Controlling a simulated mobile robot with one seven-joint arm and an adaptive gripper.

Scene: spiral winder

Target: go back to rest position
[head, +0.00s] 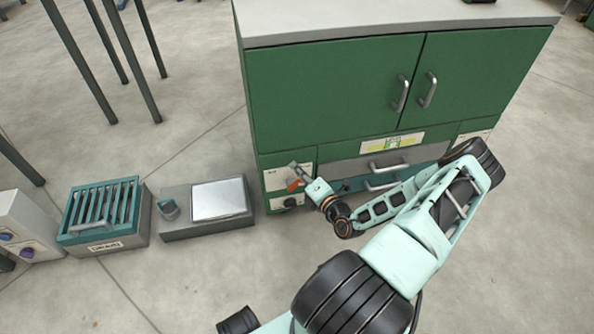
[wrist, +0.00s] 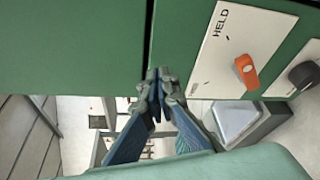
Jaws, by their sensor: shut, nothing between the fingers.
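My gripper (wrist: 158,90) shows in the wrist view with its two fingers together, shut and empty. It is in front of the green cabinet (head: 330,98), close to a dark vertical gap in the green front. In the head view my gripper (head: 296,170) is small and near the cabinet's lower left corner, by a white panel. My arm reaches in from the lower right.
A grey scale-like unit (head: 177,234) with a pale plate stands left of the cabinet. A box with a teal slatted top marked DRAIN (head: 140,240) is further left. Dark table legs (head: 82,62) stand at the upper left. Floor (head: 230,285) in front is clear.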

